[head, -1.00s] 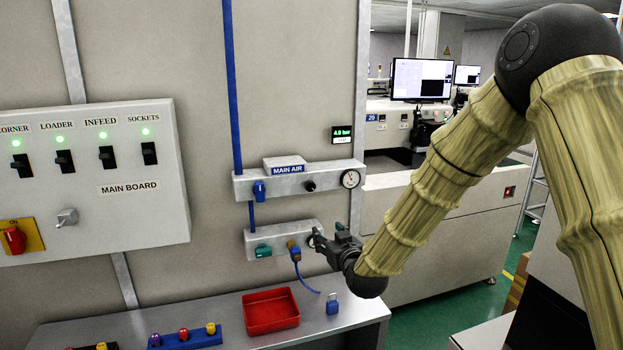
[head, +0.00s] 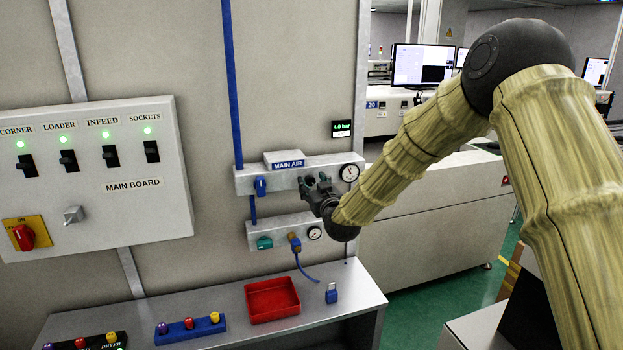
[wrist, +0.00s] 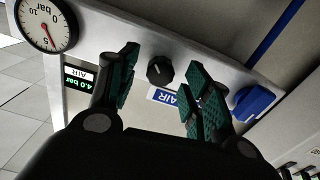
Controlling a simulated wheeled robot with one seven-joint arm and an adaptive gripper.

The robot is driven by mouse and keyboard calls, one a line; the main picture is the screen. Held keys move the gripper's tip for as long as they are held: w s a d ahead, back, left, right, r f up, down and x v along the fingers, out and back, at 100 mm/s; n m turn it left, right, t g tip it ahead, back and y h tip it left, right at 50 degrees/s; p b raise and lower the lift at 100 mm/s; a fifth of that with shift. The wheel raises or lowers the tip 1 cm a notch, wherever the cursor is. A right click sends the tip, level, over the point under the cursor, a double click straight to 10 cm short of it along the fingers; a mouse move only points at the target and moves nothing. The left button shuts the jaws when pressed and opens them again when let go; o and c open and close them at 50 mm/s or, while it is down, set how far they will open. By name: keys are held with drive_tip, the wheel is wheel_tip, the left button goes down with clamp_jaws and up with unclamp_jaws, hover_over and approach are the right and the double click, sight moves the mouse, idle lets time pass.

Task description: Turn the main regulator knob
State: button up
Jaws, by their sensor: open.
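The main regulator knob (wrist: 160,70) is a small black round knob with a white mark, on the grey MAIN AIR panel (head: 245,184). In the wrist view it lies between and beyond my two open fingers, with gaps on both sides. My gripper (head: 318,183) is in front of the panel's right half and hides the knob in the head view. In the wrist view my gripper (wrist: 160,90) has green ridged finger pads and holds nothing. The pressure gauge (head: 349,172) is right of it. The display (head: 342,129) reads 4.0 bar.
A blue valve handle (head: 260,186) is left on the same panel. A lower panel (head: 278,230) has a green knob (head: 264,243), a blue hose fitting (head: 296,245) and a small gauge (head: 314,233).

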drive_tip(key=shift+x, duration=0.95)
drive_tip(key=shift+c, duration=0.3)
drive_tip(key=c, duration=1)
drive_tip(key=shift+f, duration=0.15)
